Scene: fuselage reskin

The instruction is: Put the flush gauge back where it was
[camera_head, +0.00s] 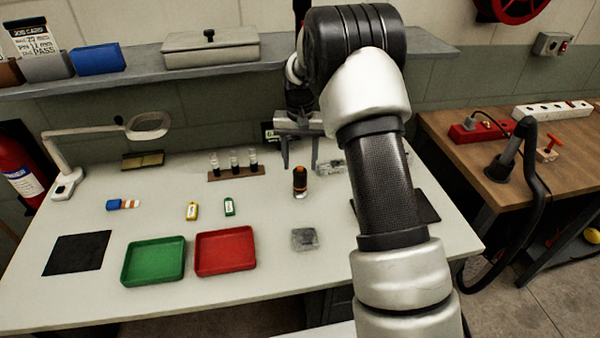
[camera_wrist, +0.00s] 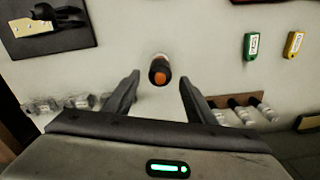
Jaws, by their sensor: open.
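A small black cylinder with an orange end, which I take to be the flush gauge (camera_head: 300,183), stands upright on the pale worktable (camera_head: 270,270). In the wrist view the gauge (camera_wrist: 159,70) shows just beyond the fingertips, roughly centred between them. My gripper (camera_head: 300,165) is open and empty, behind the gauge in the head view, with its fingers pointing down. In the wrist view my gripper (camera_wrist: 159,80) has a clear gap between its fingers. They do not appear to touch the gauge.
A rack with dark-based vials (camera_head: 236,173) stands left of my gripper. Clear pieces (camera_head: 330,167) lie close on its right. A dark mat (camera_wrist: 50,28) bears a metal plate and black tool.

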